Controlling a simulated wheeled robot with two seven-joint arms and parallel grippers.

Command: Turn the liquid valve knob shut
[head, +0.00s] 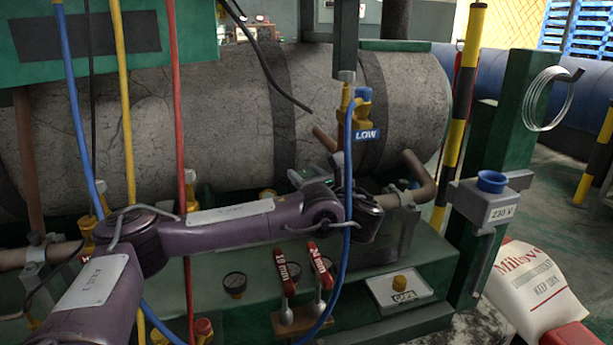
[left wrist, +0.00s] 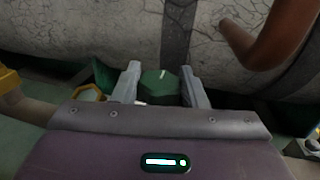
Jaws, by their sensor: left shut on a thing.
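The valve knob (left wrist: 160,83) is dark green with a short white mark on its top, seen in the left wrist view. It sits between the two grey fingers of my left gripper (left wrist: 160,90), which is shut on it. In the head view my left gripper (head: 312,178) is partly hidden behind my own purple arm, beside the large grey cylinder. I cannot make out the knob clearly there. My right gripper is not in view.
The large cracked grey tank (head: 210,120) lies behind. A blue hose (head: 345,255) hangs past my wrist from the LOW coupling (head: 364,115).

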